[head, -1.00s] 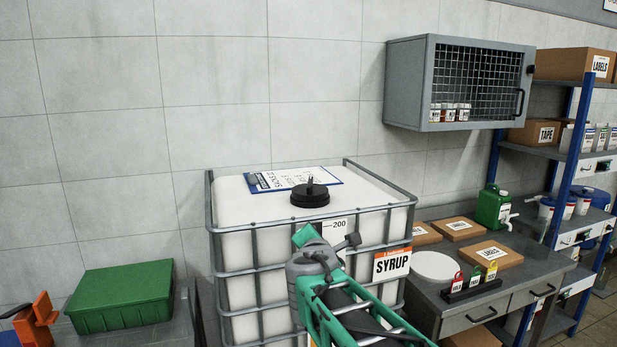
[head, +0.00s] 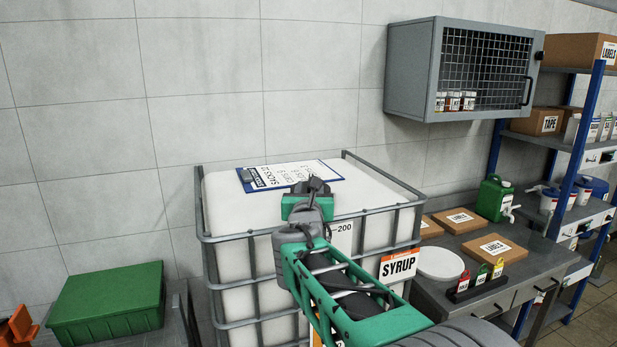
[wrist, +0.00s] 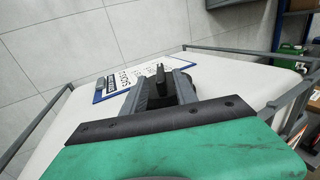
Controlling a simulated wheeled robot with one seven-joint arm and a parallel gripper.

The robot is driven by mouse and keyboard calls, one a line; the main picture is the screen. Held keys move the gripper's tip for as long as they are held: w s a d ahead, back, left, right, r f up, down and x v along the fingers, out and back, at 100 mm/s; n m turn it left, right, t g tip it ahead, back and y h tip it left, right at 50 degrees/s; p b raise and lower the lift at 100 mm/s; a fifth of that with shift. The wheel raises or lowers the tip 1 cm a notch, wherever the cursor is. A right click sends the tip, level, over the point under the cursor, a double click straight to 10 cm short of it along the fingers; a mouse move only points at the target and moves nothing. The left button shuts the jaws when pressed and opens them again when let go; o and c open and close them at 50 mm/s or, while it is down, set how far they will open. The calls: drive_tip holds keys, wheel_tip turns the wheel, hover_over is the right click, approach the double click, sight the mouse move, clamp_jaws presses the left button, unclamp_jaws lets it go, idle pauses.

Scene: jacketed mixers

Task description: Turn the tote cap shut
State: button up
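The white tote (head: 235,215) stands in a grey cage against the wall, with a SYRUP sign (head: 398,264) on its front right. My gripper (head: 316,187) is over the tote's top, where the black cap sits. In the head view my gripper and arm hide the cap. In the wrist view the two dark fingers of my gripper (wrist: 162,86) stand apart, and a small dark upright piece, likely the cap's grip (wrist: 160,72), shows between or just beyond them. Contact with it cannot be made out. The rest of the cap is hidden.
A blue clipboard (head: 250,187) with a printed sheet lies on the tote top just behind my gripper. The cage's top rail (head: 385,211) runs around the tote. A grey wall cabinet (head: 460,70) hangs at right. A bench (head: 440,301) stands to the right, a green box (head: 105,305) to the left.

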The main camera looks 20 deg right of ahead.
drive_tip(key=p+x, duration=0.1)
drive_tip(key=x, duration=0.5)
drive_tip(key=shift+w+p, duration=0.2)
drive_tip(key=shift+p, duration=0.2)
drive_tip(key=shift+c, duration=0.3)
clamp_jaws()
